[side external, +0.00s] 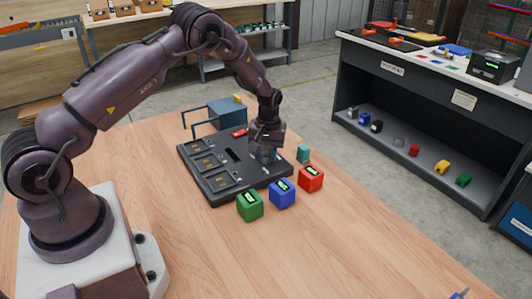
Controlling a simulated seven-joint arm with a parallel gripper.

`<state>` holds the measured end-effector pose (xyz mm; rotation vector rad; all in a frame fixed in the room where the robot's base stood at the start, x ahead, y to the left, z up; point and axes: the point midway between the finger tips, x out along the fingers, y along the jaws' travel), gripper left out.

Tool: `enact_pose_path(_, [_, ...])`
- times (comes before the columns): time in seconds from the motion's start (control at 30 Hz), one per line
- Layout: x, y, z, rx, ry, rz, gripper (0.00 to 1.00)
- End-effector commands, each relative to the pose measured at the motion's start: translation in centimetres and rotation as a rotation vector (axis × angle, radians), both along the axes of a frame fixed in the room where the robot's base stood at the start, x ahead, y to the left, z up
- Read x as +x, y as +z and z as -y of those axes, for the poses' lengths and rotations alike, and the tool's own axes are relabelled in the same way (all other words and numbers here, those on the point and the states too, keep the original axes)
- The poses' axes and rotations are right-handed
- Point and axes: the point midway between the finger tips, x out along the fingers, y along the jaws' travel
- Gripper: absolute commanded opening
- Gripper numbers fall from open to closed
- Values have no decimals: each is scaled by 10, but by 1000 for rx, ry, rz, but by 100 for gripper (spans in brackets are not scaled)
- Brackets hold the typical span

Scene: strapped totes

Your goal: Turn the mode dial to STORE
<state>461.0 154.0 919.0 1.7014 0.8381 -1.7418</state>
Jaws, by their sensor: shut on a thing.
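A black panel (225,187) lies on the wooden table, with several labelled square sections along its left side and a dark slot near its middle. My gripper (266,158) points down over the right part of the panel, its fingers low at the surface. It is shut on what appears to be the mode dial, which the fingers hide. The dial's pointer and the STORE mark cannot be read at this size.
Green (250,206), blue (282,193) and red (311,178) labelled cubes stand along the panel's front right edge. A teal block (303,153) stands beside it. A blue-grey box (228,114) is behind. The table's front right is mostly clear.

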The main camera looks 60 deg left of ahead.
Motion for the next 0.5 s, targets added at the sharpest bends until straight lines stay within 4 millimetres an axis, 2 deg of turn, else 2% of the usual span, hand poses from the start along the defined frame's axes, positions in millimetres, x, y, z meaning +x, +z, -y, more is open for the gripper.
enact_pose_path(0.33, [-1, 1, 0, -1, 5, -3, 11])
enact_pose_path(0.37, [-1, 1, 0, -1, 5, -3, 37])
enact_pose_path(0.47, [-1, 1, 0, -1, 4, -2, 60])
enact_pose_path(0.5, [0, 1, 0, -1, 4, -2, 60])
